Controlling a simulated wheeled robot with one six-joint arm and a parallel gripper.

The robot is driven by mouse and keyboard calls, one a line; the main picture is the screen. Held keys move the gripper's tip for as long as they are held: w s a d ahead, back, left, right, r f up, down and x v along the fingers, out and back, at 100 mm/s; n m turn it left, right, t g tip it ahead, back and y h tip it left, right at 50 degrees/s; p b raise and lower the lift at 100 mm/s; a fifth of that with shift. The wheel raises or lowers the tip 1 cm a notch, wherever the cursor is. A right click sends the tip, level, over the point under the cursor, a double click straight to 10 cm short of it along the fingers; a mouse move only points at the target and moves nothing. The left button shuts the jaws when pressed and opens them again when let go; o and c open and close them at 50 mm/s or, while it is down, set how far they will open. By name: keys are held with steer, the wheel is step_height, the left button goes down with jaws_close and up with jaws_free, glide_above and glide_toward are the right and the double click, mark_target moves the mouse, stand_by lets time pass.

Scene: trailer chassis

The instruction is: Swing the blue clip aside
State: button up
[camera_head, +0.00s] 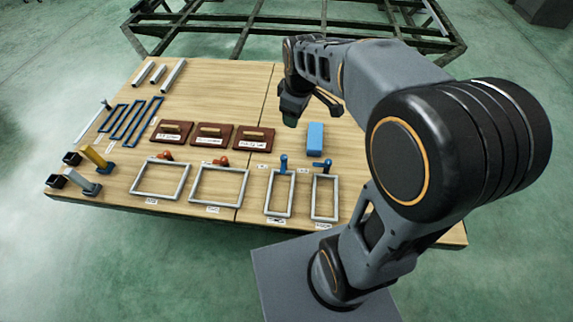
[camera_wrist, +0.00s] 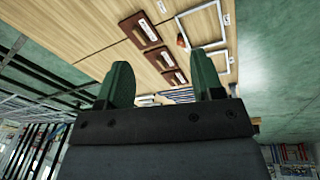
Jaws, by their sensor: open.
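Two blue clips stand at the top edges of the two narrow frames near the table's front: a left blue clip (camera_head: 284,163) and a right blue clip (camera_head: 327,166). The left one looks more upright. Neither blue clip shows in the wrist view. My gripper (camera_head: 293,112) hangs above the table, behind and apart from the clips. In the wrist view its two green fingers (camera_wrist: 161,68) are spread wide with nothing between them.
A blue block (camera_head: 315,138) lies just behind the clips. Left are a wide frame (camera_head: 218,186) with a red clip (camera_head: 221,161), brown panels (camera_head: 212,134) with handles and blue frames (camera_head: 135,122). A dark metal chassis (camera_head: 240,40) stands behind the table.

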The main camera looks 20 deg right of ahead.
steer(key=w+f+n+g+b, duration=0.1)
steer(key=w+f+n+b, duration=0.75)
steer(key=f, duration=0.75)
steer(key=n+g+b, duration=0.1)
steer(key=n+b, duration=0.2)
steer(key=n, duration=0.1)
glide_toward(284, 157)
step_height(284, 157, down, 9)
steer(key=b, duration=0.3)
steer(key=shift+f+b, duration=0.2)
steer(key=shift+b, duration=0.2)
steer(key=c, duration=0.9)
